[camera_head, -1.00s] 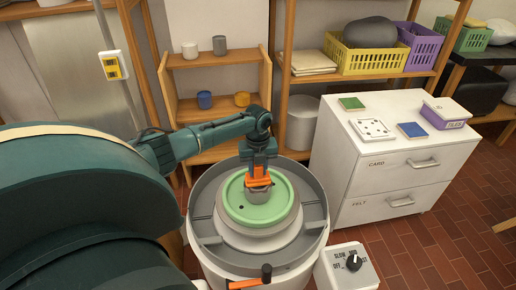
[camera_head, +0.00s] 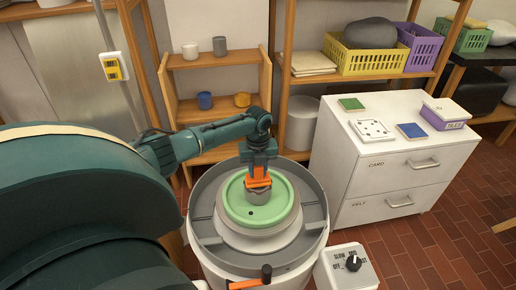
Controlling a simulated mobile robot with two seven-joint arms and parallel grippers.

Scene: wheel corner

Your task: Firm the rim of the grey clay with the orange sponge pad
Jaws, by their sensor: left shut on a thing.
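My left gripper (camera_head: 258,178) comes down from above and is shut on the orange sponge pad (camera_head: 258,183). The pad is at the top edge of the clay and seems to touch it. The pad is small and hard to tell apart from the gripper's tips, and it hides part of the clay's rim. My right gripper is not in view.
A grey splash pan (camera_head: 316,210) rings the wheel. An orange and black piece (camera_head: 250,283) lies at its front edge. A control box with a black knob (camera_head: 353,263) stands at the right front. A white drawer cabinet (camera_head: 385,190) is right of the wheel, shelves behind.

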